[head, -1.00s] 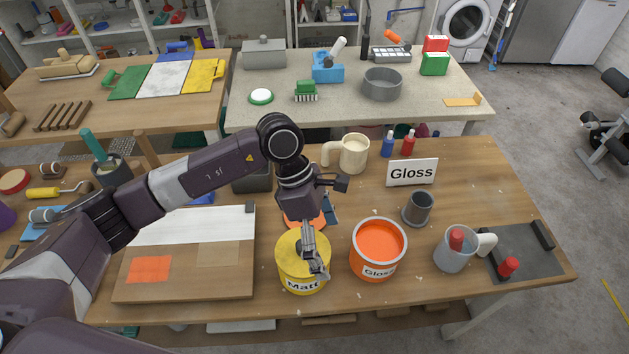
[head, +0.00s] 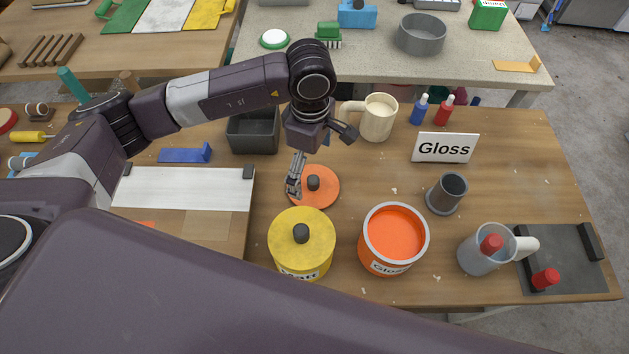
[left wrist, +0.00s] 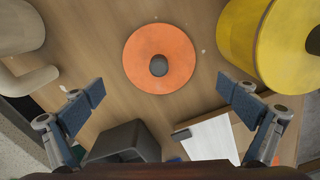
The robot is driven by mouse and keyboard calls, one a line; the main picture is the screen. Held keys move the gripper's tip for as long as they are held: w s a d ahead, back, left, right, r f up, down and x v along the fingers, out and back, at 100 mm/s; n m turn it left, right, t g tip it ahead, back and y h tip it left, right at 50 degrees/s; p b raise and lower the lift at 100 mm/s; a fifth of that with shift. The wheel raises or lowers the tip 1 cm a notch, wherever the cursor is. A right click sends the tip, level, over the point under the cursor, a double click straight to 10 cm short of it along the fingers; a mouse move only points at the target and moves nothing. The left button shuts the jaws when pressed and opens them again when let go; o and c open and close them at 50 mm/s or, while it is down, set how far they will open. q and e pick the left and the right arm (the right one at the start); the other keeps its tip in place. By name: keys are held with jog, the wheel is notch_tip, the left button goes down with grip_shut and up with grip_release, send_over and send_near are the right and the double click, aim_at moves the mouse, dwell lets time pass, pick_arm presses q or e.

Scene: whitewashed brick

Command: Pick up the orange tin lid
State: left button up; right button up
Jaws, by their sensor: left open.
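The orange tin lid (head: 326,193) lies flat on the wooden table, a round disc with a dark knob in its middle. It also shows whole in the left wrist view (left wrist: 140,72), ahead of the fingers. My left gripper (head: 296,177) is open and empty, above the lid's left side in the head view. In the left wrist view the two fingers (left wrist: 160,108) stand wide apart, with the lid between and beyond them, not touched as far as I can see. My right gripper is not in view.
A yellow tin (head: 318,236) with its lid on and an open orange tin (head: 393,266) stand in front of the lid. A cream mug (head: 378,119) and a dark bin (head: 254,137) stand behind it. A Gloss sign (head: 444,148) is to the right.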

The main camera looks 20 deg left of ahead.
aim_at(313, 180)
pick_arm(q)
notch_tip(313, 180, down, 2)
jog(key=shift+s+d+p, duration=0.1)
jog(key=shift+s+p, duration=0.05)
jog(key=shift+p, duration=0.45)
jog(key=f, duration=0.2)
jog(key=shift+w+d+f+p, duration=0.1)
jog(key=shift+w+f+p, duration=0.1)
jog(key=shift+f+p, duration=0.15)
jog(key=shift+f, duration=0.4)
jog(key=shift+c, duration=1.4)
jog(key=c, duration=0.7)
jog(key=shift+s, duration=0.1)
jog(key=c, duration=1.1)
jog(key=shift+f, duration=0.1)
grip_shut()
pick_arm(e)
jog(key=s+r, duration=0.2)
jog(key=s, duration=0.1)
